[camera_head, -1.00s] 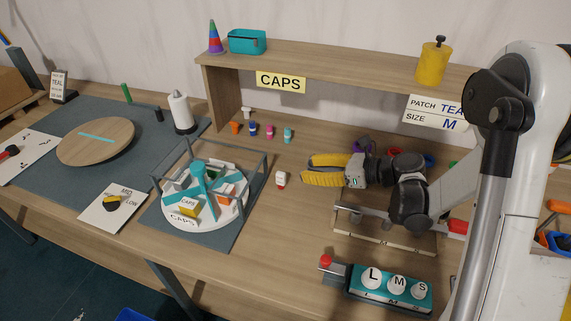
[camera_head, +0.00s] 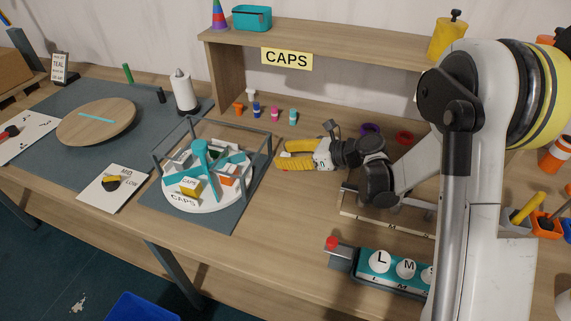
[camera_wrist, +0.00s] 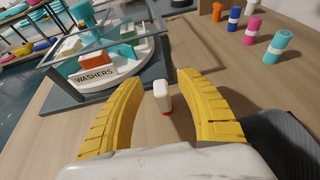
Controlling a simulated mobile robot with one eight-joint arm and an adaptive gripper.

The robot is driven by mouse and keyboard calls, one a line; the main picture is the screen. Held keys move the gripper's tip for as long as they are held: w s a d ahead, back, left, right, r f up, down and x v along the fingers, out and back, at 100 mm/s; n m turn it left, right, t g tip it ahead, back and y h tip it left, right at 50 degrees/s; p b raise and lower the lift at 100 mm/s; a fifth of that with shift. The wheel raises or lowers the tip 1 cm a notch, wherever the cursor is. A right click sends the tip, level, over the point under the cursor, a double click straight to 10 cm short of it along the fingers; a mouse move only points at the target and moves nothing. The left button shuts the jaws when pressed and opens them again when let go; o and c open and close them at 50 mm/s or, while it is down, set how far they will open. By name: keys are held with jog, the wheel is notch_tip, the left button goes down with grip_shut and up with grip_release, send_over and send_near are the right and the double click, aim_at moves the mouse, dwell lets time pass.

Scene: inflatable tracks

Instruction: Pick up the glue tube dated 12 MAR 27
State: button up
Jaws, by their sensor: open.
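A small white tube with a red end (camera_wrist: 162,95) stands on the wooden bench between my fingers in the wrist view, apart from both. No date on it can be read. In the head view it is hidden, apparently by my gripper (camera_head: 281,154). In the wrist view my gripper (camera_wrist: 162,78) is open, its yellow ribbed fingers on either side of the tube. Several small banded tubes stand in a row by the shelf: orange (camera_head: 238,108), blue (camera_head: 256,109), pink (camera_head: 274,114) and teal (camera_head: 293,116). No dates are legible on them.
A round carousel (camera_head: 178,199) inside a grey frame stands just left of my gripper. The shelf (camera_head: 330,48) with a CAPS sign (camera_head: 286,57) is behind. A teal L/M tray (camera_head: 385,285) lies in front. Bare bench separates carousel and tray.

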jog(key=shift+d+r, duration=0.1)
grip_shut()
